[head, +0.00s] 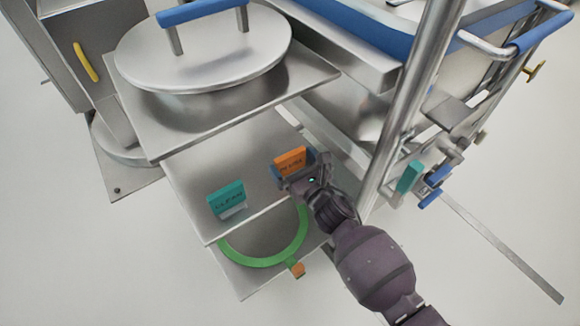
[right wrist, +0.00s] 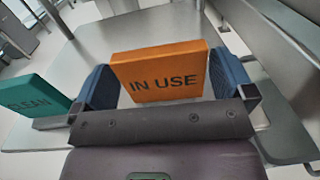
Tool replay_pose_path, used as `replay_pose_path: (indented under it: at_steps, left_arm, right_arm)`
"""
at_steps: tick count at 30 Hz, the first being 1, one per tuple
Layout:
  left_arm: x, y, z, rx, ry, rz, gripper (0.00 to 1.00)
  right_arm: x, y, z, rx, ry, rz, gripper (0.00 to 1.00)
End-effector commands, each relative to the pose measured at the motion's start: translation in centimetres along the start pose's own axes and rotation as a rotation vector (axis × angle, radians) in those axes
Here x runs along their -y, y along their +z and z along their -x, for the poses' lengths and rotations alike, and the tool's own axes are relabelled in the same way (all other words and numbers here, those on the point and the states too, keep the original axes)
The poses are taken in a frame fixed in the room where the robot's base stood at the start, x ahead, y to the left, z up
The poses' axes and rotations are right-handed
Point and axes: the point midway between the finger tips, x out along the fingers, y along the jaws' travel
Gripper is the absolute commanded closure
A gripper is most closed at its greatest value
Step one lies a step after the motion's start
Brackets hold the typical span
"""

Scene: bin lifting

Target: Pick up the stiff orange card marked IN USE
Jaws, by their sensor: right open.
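The orange card (head: 290,160) marked IN USE stands upright on the metal shelf, near its right side. In the right wrist view the orange card (right wrist: 160,72) is between the two blue fingers of my right gripper (right wrist: 163,85). Small gaps show between the card's ends and the fingers, so the jaws are open around it. In the head view my right gripper (head: 296,168) reaches the card from the front right and covers its lower part. My left gripper is in neither view.
A teal card (head: 227,201) marked CLEAN stands left on the same shelf (head: 205,170); it also shows in the right wrist view (right wrist: 34,96). A lidded round vessel (head: 205,50) stands above, behind. A metal post (head: 408,110) rises at right. A green ring (head: 262,261) lies below.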

Motion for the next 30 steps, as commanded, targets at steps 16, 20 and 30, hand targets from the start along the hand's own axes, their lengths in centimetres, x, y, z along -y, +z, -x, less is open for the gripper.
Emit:
replay_pose_path:
  at_steps: [16, 20, 30]
  left_arm:
    - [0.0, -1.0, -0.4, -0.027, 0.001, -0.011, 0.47]
    - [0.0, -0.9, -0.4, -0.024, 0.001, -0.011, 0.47]
    - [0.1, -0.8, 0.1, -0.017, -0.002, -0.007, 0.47]
  right_arm:
    - [0.1, 0.0, -1.7, -0.001, -0.001, 0.000, 0.12]
    - [0.1, 0.0, -1.6, -0.001, -0.001, 0.000, 0.32]
    - [0.1, 0.9, -1.7, 0.003, 0.000, 0.004, 0.35]
